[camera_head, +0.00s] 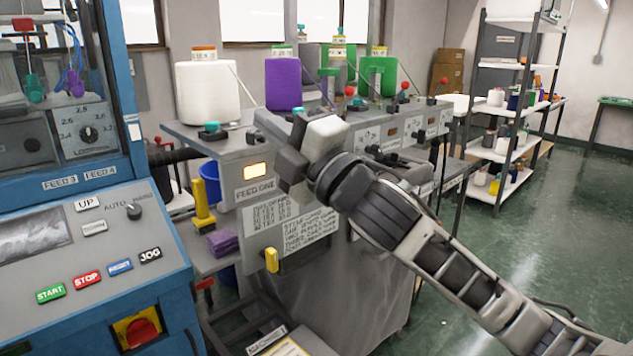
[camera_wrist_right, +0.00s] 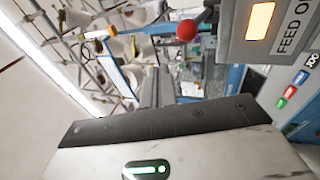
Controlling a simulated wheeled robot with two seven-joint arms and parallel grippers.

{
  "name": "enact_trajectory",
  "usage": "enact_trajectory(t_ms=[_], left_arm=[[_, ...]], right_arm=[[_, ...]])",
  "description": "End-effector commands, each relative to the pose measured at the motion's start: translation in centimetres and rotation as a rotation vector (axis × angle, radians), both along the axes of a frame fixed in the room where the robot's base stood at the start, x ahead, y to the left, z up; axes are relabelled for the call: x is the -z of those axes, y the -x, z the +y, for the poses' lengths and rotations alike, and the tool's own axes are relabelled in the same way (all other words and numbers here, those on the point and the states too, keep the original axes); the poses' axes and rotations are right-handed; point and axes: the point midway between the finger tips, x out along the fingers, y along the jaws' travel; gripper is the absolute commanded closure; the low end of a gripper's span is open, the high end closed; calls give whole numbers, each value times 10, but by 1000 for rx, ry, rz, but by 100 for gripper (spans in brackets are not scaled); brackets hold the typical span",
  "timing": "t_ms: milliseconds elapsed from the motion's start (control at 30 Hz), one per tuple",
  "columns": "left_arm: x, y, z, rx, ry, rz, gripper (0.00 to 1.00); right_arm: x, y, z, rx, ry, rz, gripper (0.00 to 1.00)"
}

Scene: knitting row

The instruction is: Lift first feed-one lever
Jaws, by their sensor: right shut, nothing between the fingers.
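The feed-one unit (camera_head: 240,160) stands in the middle of the head view, with a lit orange window above its FEED ONE label (camera_head: 255,190). The label also shows at the upper right of the wrist view (camera_wrist_right: 291,28). A red ball knob (camera_wrist_right: 187,30) shows just left of that panel, ahead of my gripper; its lever rod is hard to make out. In the head view my arm and hand cover part of the unit. My right gripper (camera_head: 288,160) is shut and empty, in front of the unit's right side. Its dark fingers show in the wrist view (camera_wrist_right: 155,88). My left gripper is not in view.
A blue machine (camera_head: 100,185) with START and STOP buttons stands at the left. White (camera_head: 207,92) and purple (camera_head: 283,85) yarn cones stand on top of the feed units. More red-knobbed levers (camera_head: 404,86) line the units behind. Open green floor (camera_head: 530,260) lies to the right.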

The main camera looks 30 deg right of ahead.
Motion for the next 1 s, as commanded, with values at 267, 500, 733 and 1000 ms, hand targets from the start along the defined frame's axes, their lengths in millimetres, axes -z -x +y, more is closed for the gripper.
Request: enact_trajectory(t_ms=[267, 500, 733, 1000], left_arm=[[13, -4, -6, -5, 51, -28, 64], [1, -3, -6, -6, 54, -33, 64], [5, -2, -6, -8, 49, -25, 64], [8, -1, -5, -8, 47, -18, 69]], right_arm=[[47, 49, -18, 5, 6, 5, 100], [53, 66, -23, 5, 1, 4, 100], [57, 71, -25, 5, 2, 0, 100], [57, 71, -25, 6, 3, 0, 100]])
